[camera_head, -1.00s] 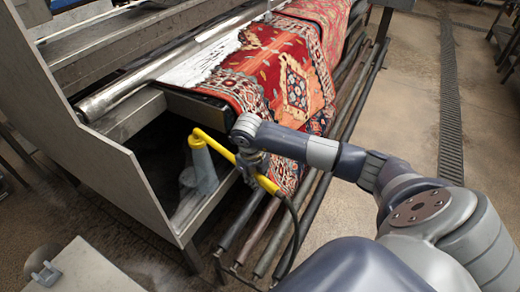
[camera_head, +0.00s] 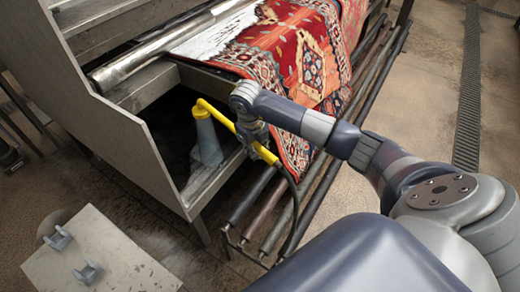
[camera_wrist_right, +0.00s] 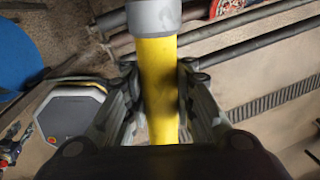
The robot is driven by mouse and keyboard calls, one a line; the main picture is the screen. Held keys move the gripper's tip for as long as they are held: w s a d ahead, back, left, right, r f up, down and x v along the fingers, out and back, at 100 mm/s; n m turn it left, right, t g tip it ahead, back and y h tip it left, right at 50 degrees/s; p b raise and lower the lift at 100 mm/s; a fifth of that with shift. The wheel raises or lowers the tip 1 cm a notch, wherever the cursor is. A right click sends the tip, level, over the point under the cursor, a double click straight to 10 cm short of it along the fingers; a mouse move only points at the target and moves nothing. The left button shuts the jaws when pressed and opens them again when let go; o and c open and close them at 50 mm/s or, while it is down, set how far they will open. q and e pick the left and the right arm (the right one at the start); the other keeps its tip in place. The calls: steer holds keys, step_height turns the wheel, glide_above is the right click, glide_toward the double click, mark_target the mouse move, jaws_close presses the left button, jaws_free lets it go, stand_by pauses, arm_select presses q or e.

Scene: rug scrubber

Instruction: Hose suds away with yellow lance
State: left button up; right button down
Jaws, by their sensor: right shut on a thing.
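The yellow lance (camera_head: 236,128) is held in my right gripper (camera_head: 252,135), which is shut around its yellow tube. In the right wrist view the yellow tube (camera_wrist_right: 158,85) runs between the two fingers of the gripper (camera_wrist_right: 158,92), with a grey collar at the top. In the head view the lance's far end is at a grey cone-shaped holder (camera_head: 206,138); I cannot tell if they touch. A dark hose (camera_head: 295,215) hangs from the near end. The red patterned rug (camera_head: 310,55) lies over the machine, with white suds (camera_head: 222,36) along its left edge. My left gripper is out of view.
The metal machine's side panel (camera_head: 110,120) and roller (camera_head: 150,58) stand left of the lance. Several long bars (camera_head: 330,170) run along its front. A plate with brackets (camera_head: 95,255) is at lower left. Open floor with a drain grate (camera_head: 470,90) lies at right.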

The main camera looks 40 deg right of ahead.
steer(key=w+a+b, duration=0.3)
steer(key=w+b, duration=0.2)
steer(key=w, duration=0.3)
steer(key=shift+a, duration=0.15)
stand_by(1.1)
